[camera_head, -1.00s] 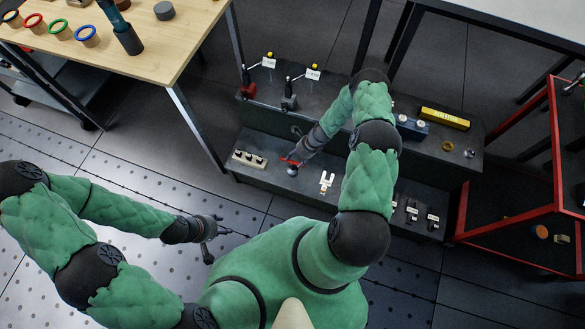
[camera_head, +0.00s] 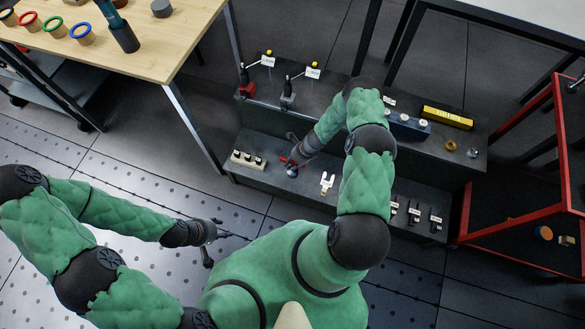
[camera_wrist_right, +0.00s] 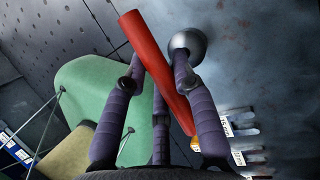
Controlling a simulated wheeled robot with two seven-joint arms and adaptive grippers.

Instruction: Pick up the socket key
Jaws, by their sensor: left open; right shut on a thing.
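A red bar (camera_wrist_right: 155,68), which looks like the handle of the socket key, lies between the fingers of my right gripper (camera_wrist_right: 160,88) in the right wrist view. My right gripper is shut on it. In the head view the bar shows as a small red piece (camera_head: 284,159) at my right gripper (camera_head: 296,160), over the lower step of the dark bench. The rest of the key is not clear. A grey ball (camera_wrist_right: 188,42) is right beside the bar; I cannot tell if they are joined. My left gripper (camera_head: 213,242) is open and empty over the floor at left.
The dark stepped bench (camera_head: 262,181) carries a beige block with dark pegs (camera_head: 248,160), a white forked piece (camera_head: 327,183), labelled clamps and a yellow box (camera_head: 447,117). A wooden table (camera_head: 160,55) stands at upper left. A red-framed cart (camera_head: 512,222) is close at right.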

